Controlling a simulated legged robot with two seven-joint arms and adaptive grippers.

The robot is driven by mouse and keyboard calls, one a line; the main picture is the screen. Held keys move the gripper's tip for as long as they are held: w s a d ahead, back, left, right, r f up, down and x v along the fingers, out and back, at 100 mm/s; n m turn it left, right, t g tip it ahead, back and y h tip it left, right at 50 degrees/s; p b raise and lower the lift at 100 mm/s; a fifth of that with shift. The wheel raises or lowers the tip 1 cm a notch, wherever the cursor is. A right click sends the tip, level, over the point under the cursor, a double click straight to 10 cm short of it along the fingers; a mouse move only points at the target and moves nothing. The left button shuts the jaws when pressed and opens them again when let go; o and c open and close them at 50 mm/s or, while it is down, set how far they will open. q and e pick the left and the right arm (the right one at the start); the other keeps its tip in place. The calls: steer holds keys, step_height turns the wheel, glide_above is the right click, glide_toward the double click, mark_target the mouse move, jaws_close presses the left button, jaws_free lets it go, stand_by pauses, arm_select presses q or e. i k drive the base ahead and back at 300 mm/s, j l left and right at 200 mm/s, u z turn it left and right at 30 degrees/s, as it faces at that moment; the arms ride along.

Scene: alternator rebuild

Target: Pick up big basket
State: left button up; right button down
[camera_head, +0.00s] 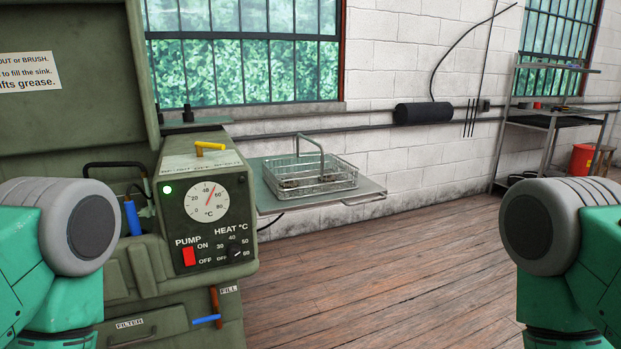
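The big basket (335,181) is a wire mesh basket with a raised grey handle arching over it. It rests on a grey side shelf (366,194) that sticks out to the right of the green parts washer, below the window. Some small dark parts lie inside it, too small to identify. Parts of my two arms show at the left and right edges, both well apart from the basket. Neither gripper is in view.
The green washer (205,220) with dial and switches stands at left, its lid raised. The wooden floor (390,270) in the middle is clear. A metal rack (548,120) and a red bucket (582,159) stand at the far right.

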mark_target(309, 161)
steer(key=i+l+u, duration=0.2)
steer(key=i+l, duration=0.2)
steer(key=l, duration=0.25)
steer(key=i+l+u, duration=0.1)
steer(key=l, duration=0.25)
steer(key=i, duration=0.1)
